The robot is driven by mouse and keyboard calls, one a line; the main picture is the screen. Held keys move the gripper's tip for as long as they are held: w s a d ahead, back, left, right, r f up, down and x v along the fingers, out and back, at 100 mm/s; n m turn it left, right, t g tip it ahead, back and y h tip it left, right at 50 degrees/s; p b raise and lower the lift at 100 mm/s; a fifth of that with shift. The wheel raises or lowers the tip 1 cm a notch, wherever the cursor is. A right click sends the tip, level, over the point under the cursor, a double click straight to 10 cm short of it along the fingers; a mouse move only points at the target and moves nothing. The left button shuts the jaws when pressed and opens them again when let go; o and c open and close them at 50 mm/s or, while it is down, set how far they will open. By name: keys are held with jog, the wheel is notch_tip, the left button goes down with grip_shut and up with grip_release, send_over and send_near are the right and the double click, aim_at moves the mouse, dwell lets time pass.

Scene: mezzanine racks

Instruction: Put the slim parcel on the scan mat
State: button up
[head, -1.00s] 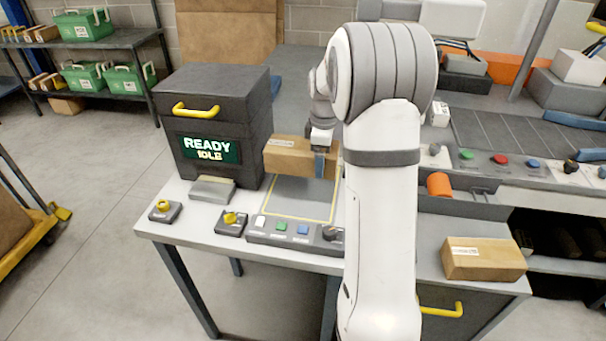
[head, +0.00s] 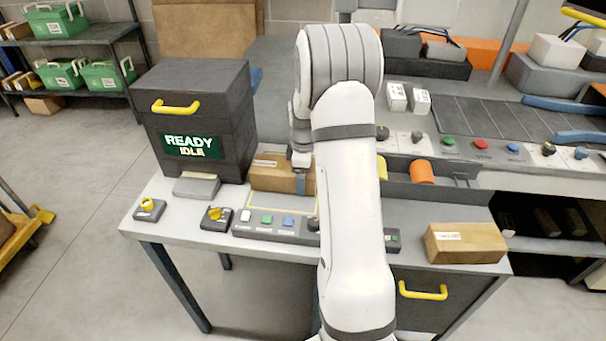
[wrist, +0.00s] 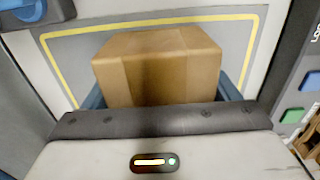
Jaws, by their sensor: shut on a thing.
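The slim parcel (head: 277,174), a brown cardboard box with a pale label, is held in my gripper (head: 303,176) over the scan mat (head: 268,203). The scan mat is grey with a yellow outline. In the wrist view the parcel (wrist: 158,62) sits between the two blue fingers of my gripper (wrist: 165,88), shut on its sides, with the mat (wrist: 78,52) around it. The parcel is low at the mat; I cannot tell whether it touches. My arm hides the mat's right part in the head view.
A dark cabinet (head: 195,110) with a READY IDLE screen stands left of the mat. A button panel (head: 275,222) lies in front. Another brown parcel (head: 465,243) lies at the table's right end. An orange cylinder (head: 422,172) and a conveyor (head: 470,110) are beyond.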

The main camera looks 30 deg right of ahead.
jog(key=shift+f, duration=0.1)
jog(key=o, duration=1.3)
jog(key=shift+o, duration=0.2)
